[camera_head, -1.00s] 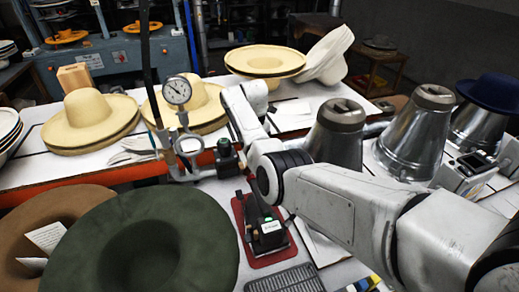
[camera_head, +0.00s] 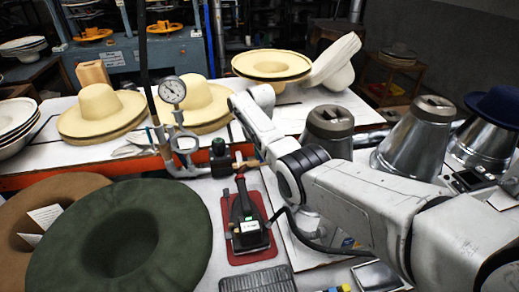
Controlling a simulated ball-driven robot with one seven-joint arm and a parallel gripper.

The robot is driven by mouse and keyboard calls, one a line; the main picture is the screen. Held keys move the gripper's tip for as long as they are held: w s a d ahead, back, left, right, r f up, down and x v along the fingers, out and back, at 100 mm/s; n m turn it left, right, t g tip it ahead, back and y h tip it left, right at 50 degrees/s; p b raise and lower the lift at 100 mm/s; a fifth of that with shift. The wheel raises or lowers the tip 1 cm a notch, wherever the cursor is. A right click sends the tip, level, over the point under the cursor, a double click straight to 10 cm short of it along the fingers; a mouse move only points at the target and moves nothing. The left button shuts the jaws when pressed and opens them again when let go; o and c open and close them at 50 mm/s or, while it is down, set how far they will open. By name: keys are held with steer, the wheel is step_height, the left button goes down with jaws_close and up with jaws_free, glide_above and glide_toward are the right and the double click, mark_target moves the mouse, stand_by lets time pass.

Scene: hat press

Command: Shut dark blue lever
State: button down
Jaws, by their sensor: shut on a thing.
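No dark blue lever can be made out with certainty. A valve with a dark, round, bluish-green top (camera_head: 218,146) stands on the pipework below the pressure gauge (camera_head: 172,91). A brass-coloured piece (camera_head: 245,165) sticks out to its right, close to my arm. A black device with an upright handle (camera_head: 248,222) lies on a red mat (camera_head: 267,248). My arm reaches in from the lower right and bends up to the left, beside the valve. My gripper cannot be seen; my arm may hide it.
A green felt hat (camera_head: 190,225) and a brown one (camera_head: 65,190) fill the lower left. Straw hats (camera_head: 97,112) stand on the white table behind. Metal cones (camera_head: 415,140) and a dark blue hat (camera_head: 495,105) are at the right. A dark grate (camera_head: 258,280) lies in front.

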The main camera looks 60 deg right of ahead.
steer(key=shift+s+d+n, duration=0.15)
steer(key=shift+d+n, duration=0.05)
steer(key=shift+n, duration=0.2)
steer(key=c, duration=1)
jaws_free()
steer(key=shift+c, duration=0.2)
step_height(320, 180, up, 11)
steer(key=shift+b, duration=0.4)
steer(key=shift+f, duration=0.15)
